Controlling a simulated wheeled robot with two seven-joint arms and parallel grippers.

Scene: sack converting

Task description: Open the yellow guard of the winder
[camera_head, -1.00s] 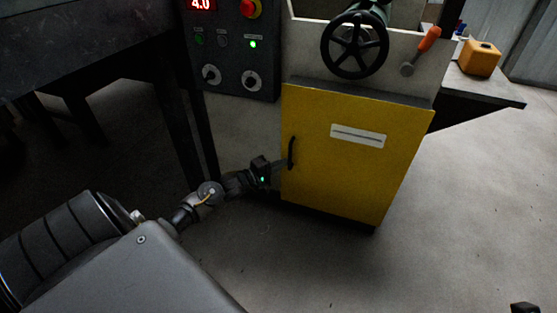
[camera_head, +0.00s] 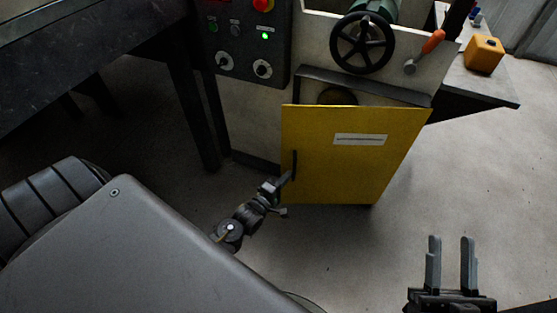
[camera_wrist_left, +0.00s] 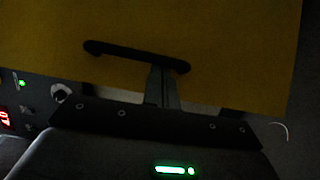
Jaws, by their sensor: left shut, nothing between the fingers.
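The yellow guard (camera_head: 355,165) of the winder stands partly open. Its left side is swung out from the machine, and a dark gap with a round part shows above its top edge. Its black handle (camera_head: 294,163) is upright near the left edge; it also shows in the left wrist view (camera_wrist_left: 125,52). My left gripper (camera_head: 286,180) is at the lower part of the handle, fingers shut together. In the left wrist view its fingertips (camera_wrist_left: 162,70) meet the handle near its right end; whether they are hooked behind it I cannot tell. My right gripper (camera_head: 451,240) is open and empty at lower right.
The control panel (camera_head: 240,50) is left of the guard, and a black handwheel (camera_head: 362,43) and an orange-handled lever (camera_head: 425,50) are above it. A dark table (camera_head: 90,50) stands at left. The floor in front and to the right is clear.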

